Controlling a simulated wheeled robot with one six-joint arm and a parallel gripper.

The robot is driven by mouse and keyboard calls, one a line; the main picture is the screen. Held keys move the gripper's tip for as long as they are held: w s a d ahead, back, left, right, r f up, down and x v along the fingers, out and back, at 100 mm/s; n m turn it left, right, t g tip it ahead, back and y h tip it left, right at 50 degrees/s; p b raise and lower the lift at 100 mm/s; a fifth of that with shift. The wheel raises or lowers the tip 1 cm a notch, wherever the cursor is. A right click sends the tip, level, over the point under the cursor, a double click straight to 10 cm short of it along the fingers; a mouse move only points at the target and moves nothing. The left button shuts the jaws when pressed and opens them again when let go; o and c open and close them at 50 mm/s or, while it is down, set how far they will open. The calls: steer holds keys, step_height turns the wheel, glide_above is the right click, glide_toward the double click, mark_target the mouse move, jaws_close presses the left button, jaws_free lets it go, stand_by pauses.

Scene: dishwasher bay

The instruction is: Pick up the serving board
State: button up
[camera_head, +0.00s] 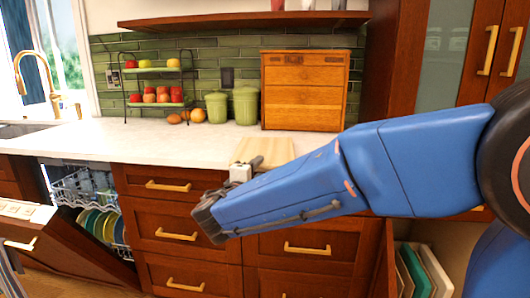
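A pale wooden board (270,147) lies flat on the white counter, in front of the wooden drawer box. I take it to be the serving board. Its near part is hidden behind my blue arm. My gripper (257,162) is small in view, a white body with dark fingers, at the counter's front edge by the board's near left side. I cannot tell whether it touches the board or whether its fingers are open or shut.
Green canisters (245,105), loose round produce (197,115) and a fruit rack (156,90) stand left of the wooden drawer box (303,90). The dishwasher (85,190) is open at left. Upright boards (415,272) stand in the open lower cabinet at right. The counter's left front is clear.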

mark_target(263, 163)
steer(key=shift+x, duration=2.6)
steer(key=shift+a+r, duration=0.1)
steer(key=shift+c, duration=0.2)
jaws_close()
